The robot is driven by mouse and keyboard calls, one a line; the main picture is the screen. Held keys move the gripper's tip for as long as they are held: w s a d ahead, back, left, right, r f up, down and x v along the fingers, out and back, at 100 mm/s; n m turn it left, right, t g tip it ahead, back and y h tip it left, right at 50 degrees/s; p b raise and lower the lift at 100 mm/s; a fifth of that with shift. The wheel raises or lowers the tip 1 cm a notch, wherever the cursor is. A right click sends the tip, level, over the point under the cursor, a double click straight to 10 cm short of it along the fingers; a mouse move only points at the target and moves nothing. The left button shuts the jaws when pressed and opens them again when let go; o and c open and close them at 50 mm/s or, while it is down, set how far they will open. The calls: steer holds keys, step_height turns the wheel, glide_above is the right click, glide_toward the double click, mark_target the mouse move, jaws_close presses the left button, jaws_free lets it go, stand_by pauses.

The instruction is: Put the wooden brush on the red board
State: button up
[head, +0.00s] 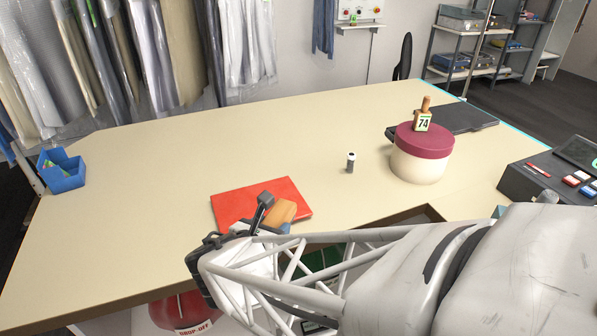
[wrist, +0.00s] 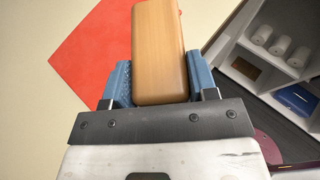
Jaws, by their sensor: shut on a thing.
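The wooden brush (wrist: 158,50) is a plain orange-brown block in the wrist view, held between the blue finger pads of my gripper (wrist: 160,85). In the head view the brush (head: 283,211) shows at the front right part of the red board (head: 240,198), with my gripper (head: 270,228) mostly hidden behind my own wrist. The red board lies flat on the table, and it also shows behind the brush in the wrist view (wrist: 85,60). I cannot tell whether the brush touches the board or is just above it.
A small dark-topped cylinder (head: 350,163) stands nearer the board. A blue bin (head: 62,171) is at the far left. The tabletop (head: 150,190) left of the board is clear.

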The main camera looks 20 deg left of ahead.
steer(key=w+a, duration=0.2)
steer(key=a, duration=0.1)
steer(key=w+a, duration=0.3)
steer(key=w+a+f, duration=0.1)
steer(key=w+a, duration=0.2)
steer(key=shift+f, duration=0.15)
steer(key=shift+f, duration=1.65)
steer(key=shift+f, duration=0.15)
steer(key=o, duration=0.9)
steer(key=shift+o, duration=0.2)
steer(key=shift+s+r, duration=0.15)
steer(key=shift+r, duration=0.05)
steer(key=shift+v, duration=1.9)
